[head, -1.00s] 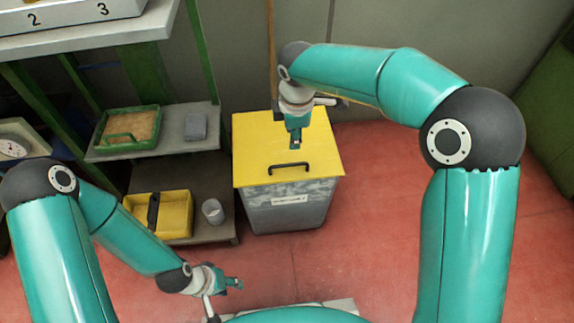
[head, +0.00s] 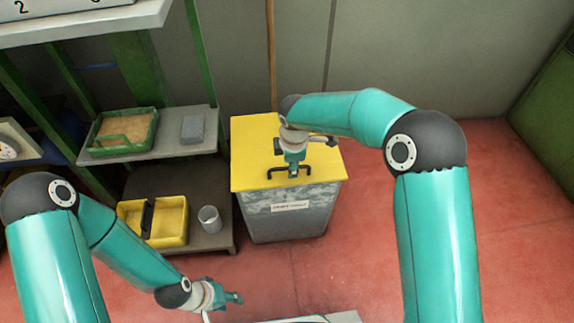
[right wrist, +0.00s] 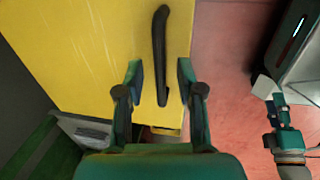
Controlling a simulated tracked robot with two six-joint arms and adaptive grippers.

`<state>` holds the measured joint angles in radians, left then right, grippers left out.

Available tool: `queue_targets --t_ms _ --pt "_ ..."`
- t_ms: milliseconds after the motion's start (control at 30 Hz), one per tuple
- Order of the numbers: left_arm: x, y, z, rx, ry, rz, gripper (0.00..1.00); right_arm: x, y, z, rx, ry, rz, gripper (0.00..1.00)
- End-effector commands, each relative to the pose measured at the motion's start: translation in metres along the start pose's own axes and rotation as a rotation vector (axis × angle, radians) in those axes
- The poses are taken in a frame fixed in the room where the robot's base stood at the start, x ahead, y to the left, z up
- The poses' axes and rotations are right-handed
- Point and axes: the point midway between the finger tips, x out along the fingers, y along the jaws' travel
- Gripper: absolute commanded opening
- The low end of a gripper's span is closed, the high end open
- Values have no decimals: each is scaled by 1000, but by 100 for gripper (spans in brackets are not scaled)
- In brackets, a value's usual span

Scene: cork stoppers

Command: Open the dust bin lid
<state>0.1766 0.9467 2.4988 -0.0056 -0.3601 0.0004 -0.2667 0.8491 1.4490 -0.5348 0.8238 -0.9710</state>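The dust bin (head: 290,215) is a grey box with a white label on its front. Its flat yellow lid (head: 245,160) is shut. The lid's black bar handle (head: 272,174) lies near the front edge; it also shows in the right wrist view (right wrist: 160,40). My right gripper (head: 292,172) is over the handle and hides its middle in the head view. In the right wrist view its two fingers (right wrist: 160,82) are apart, with one end of the handle between them in the picture. Contact cannot be told. My left gripper (head: 238,298) is low at front left, away from the bin; its opening is unclear.
A shelf rack stands left of the bin. It holds a green tray (head: 98,145), a grey block (head: 195,127), a yellow tote (head: 180,240) and a grey cup (head: 210,219). A wall is close behind the bin. Red floor (head: 355,240) is free to its right.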

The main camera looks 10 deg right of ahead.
Motion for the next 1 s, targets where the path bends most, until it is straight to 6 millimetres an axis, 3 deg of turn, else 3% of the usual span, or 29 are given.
queue_targets --t_ms 167,400,700,733,1000 --pt "0 0 0 0 0 0 40 0 0 0 1 0 0 37" --pt "0 0 0 0 0 0 40 0 0 0 1 0 0 0" --pt "0 0 0 0 0 0 40 0 0 1 1 0 0 0" --pt "0 1 0 3 -2 0 40 0 0 -16 -4 1 1 0" --pt "-14 5 0 0 0 0 40 -14 5 -1 2 3 2 0"
